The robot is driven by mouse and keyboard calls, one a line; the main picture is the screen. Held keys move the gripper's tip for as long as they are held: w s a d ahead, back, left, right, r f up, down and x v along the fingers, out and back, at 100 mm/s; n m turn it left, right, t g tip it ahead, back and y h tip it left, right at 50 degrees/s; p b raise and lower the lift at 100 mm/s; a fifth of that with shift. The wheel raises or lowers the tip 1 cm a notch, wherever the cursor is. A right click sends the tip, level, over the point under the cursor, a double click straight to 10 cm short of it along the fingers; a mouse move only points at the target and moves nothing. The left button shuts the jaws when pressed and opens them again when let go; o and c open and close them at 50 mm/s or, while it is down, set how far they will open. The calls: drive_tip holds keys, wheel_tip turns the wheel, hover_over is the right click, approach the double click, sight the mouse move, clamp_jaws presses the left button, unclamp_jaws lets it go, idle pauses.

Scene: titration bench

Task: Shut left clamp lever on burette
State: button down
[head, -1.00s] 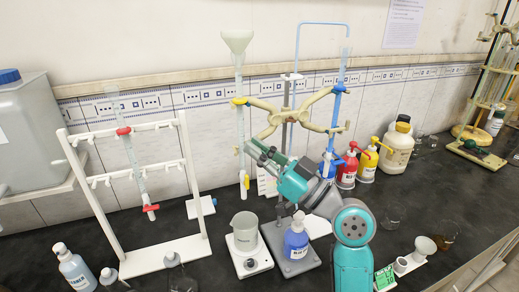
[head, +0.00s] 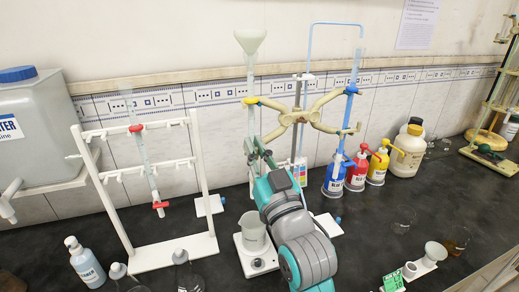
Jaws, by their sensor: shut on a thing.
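The left burette (head: 251,72) stands upright with a pale funnel on top. The clamp's lever is too small to make out. My gripper (head: 250,147) is at the burette's tube, below the yellow end, and appears shut on the tube. The fingers and wrist hide part of the tube, so the exact contact is not clear. The right burette (head: 354,75), with a blue clamp end, stands at the other side of the stand.
A white rack (head: 203,185) with a tilted red-fitted burette stands at left. A beaker (head: 252,228) sits on a white stirrer below my gripper. Blue, red (head: 357,172) and yellow (head: 377,166) bottles stand at right. A small funnel (head: 434,252) stands at front right.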

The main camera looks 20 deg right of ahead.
drive_tip(key=shift+w+a+m+g+h, duration=0.35)
drive_tip(key=shift+m+h, duration=0.75)
drive_tip(key=shift+h, duration=1)
drive_tip(key=shift+w+a+m+g+h, duration=0.2)
drive_tip(key=shift+w+m+g+h, duration=0.3)
drive_tip(key=shift+m+h, duration=1.1)
drive_tip(key=shift+w+a+m+g+h, duration=0.25)
drive_tip(key=shift+m+g+h, duration=0.35)
drive_tip(key=shift+h, duration=2)
drive_tip(key=shift+w+h, duration=0.1)
drive_tip(key=shift+h, duration=0.2)
drive_tip(key=c, duration=1.2)
unclamp_jaws()
drive_tip(key=v, duration=1.2)
drive_tip(key=shift+o, duration=0.2)
